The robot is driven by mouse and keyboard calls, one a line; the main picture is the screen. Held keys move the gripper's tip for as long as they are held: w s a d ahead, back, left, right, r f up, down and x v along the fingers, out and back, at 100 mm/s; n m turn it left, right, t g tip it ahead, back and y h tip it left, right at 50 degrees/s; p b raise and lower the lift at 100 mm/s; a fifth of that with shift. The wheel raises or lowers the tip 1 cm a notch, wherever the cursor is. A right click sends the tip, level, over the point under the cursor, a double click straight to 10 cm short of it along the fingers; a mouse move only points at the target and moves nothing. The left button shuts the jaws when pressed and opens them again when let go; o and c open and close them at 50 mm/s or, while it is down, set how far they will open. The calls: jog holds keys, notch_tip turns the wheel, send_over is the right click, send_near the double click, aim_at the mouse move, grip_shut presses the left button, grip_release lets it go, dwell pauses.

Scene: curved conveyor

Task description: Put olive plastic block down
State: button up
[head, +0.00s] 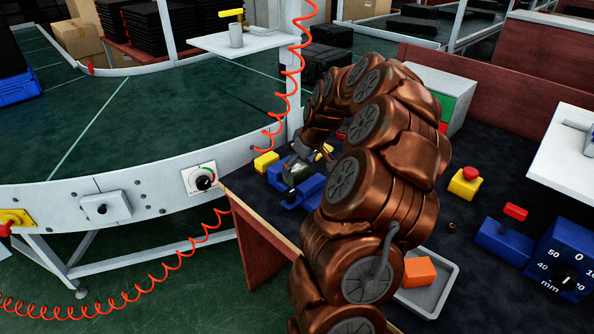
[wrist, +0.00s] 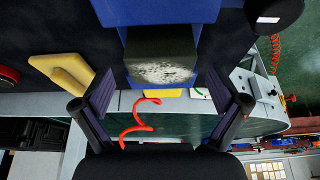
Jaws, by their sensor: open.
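The olive plastic block (wrist: 160,55), dark with a pale speckled face, sits between blue parts of a holder (wrist: 155,12) in the wrist view. In the head view the block (head: 294,172) shows small and partly hidden by my arm, at the blue holder (head: 312,188) on the dark bench. My gripper (wrist: 165,95) is open, its two fingers apart on either side of the block's near end with visible gaps. In the head view my gripper (head: 310,156) is above the holder and mostly hidden by the arm.
A yellow block (head: 265,162) is left of the holder. A grey tray (head: 443,284) with an orange block (head: 420,271) lies at the front. A red-button box (head: 465,182) and blue devices (head: 503,240) stand right. A coiled red cable (head: 292,85) hangs behind the holder.

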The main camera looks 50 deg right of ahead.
jog(key=v, duration=0.9)
jog(key=s+a+r+n+g+y, duration=0.1)
jog(key=s+a+n+g, duration=0.2)
jog(key=a, duration=2.3)
jog(key=s+a+f+m+g, duration=0.1)
jog(key=s+a+f, duration=0.1)
jog(key=s, duration=0.5)
jog(key=s+a+f+m+g, duration=0.1)
jog(key=s+a, duration=0.4)
jog(key=s, duration=0.3)
jog(key=s+a+f+g+h, duration=0.1)
jog(key=s+a, duration=0.3)
jog(key=s, duration=0.4)
jog(key=shift+a+f+m+g+b, duration=0.15)
jog(key=shift+f+m+g+b, duration=0.3)
jog(key=shift+f, duration=0.35)
jog(key=shift+s, duration=0.1)
